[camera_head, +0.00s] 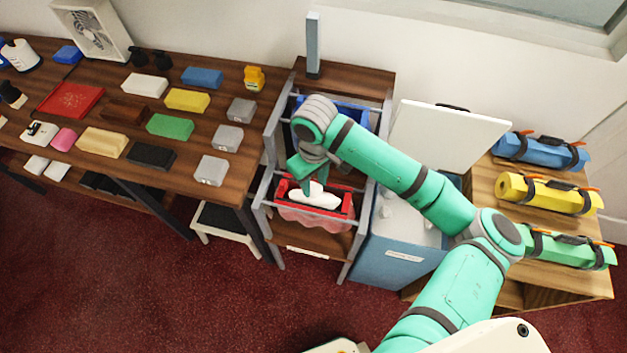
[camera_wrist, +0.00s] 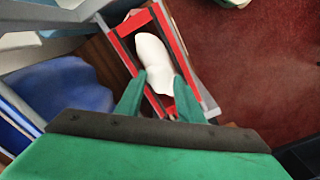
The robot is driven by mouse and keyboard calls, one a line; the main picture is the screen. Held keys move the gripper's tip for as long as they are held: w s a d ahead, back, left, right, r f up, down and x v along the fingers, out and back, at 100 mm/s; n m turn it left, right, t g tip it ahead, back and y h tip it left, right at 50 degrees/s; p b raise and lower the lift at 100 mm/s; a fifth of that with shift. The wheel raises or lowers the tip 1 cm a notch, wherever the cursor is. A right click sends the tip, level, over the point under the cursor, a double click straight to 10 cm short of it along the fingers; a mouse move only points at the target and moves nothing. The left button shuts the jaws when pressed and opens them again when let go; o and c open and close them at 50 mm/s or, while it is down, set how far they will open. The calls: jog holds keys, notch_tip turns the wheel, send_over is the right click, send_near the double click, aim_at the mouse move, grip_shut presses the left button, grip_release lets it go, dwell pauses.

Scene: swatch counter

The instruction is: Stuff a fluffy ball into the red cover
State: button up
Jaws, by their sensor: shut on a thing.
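My gripper (camera_head: 309,184) points down at the front of the metal rack. It is shut on a white fluffy ball (camera_head: 318,199), which looks elongated and squeezed. In the wrist view the ball (camera_wrist: 153,62) lies between and beyond my fingertips (camera_wrist: 158,98). The ball sits within the opening of the red frame (camera_head: 347,206), which also shows in the wrist view (camera_wrist: 124,54). The pale red cover (camera_head: 316,219) hangs below that frame. How deep the ball reaches into the cover is hidden.
A blue cover (camera_wrist: 62,88) hangs behind, in a blue frame (camera_head: 350,112). To the right stands a blue bin (camera_head: 385,254) with its white lid (camera_head: 450,138) raised and white contents. Rolled bundles lie on a wooden shelf at right; a swatch counter (camera_head: 225,165) is at left.

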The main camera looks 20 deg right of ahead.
jog(key=shift+f, duration=0.2)
dwell(0.6)
jog(key=o, duration=1.3)
jog(key=shift+r, duration=0.1)
jog(key=shift+r, duration=2.95)
